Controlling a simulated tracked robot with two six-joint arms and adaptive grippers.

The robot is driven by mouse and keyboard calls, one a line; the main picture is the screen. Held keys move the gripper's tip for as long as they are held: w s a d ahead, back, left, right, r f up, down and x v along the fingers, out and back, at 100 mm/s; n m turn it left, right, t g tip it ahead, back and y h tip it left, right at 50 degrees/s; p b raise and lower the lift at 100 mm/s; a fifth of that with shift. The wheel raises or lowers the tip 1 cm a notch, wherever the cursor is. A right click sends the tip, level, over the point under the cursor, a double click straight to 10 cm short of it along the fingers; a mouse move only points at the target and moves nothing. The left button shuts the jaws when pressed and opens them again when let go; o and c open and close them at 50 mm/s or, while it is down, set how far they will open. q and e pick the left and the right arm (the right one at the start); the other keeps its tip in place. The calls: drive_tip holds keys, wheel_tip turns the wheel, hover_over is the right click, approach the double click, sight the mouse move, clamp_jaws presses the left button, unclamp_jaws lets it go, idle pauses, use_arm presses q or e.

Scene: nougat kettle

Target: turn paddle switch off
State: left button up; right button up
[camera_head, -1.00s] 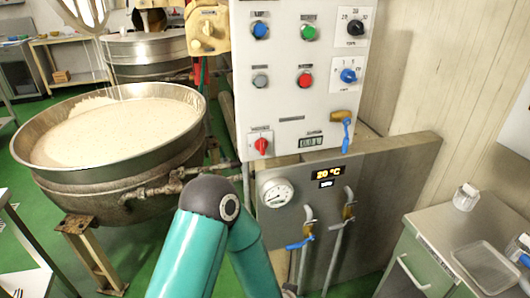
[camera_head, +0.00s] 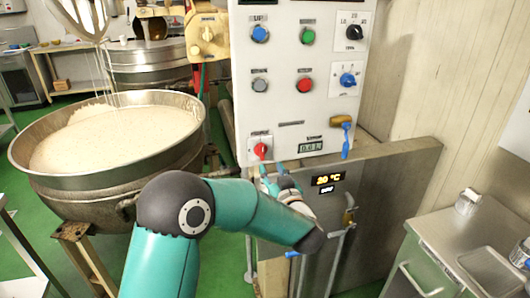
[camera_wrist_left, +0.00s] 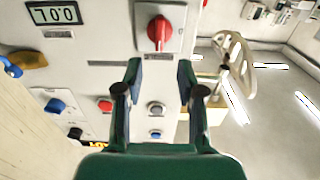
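The white control panel (camera_head: 290,100) carries several knobs and buttons. A red rotary switch (camera_head: 261,150) sits at its lower left, and a blue knob (camera_head: 347,80) on a scaled plate sits at the right. Their labels are too small to read, so I cannot tell which is the paddle switch. My left gripper (camera_head: 271,170) is just below the red switch. In the left wrist view, its fingers (camera_wrist_left: 160,76) are apart and empty, with the red switch (camera_wrist_left: 160,32) ahead, centred between the fingertips and apparently untouched. My right gripper is not in view.
A steel kettle (camera_head: 60,182) of pale mass with a whisk (camera_head: 80,15) above stands left. A blue-handled valve (camera_head: 345,140) hangs at the panel's lower right; pipes and another valve (camera_head: 349,217) are below. A steel counter (camera_head: 440,245) stands at the right.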

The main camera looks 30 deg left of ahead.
sight(263, 153)
use_arm(q)
drive_tip(key=p+x, duration=0.1)
drive_tip(key=x, duration=0.8)
drive_tip(key=shift+w+a+p, duration=0.25)
drive_tip(key=shift+p, duration=0.05)
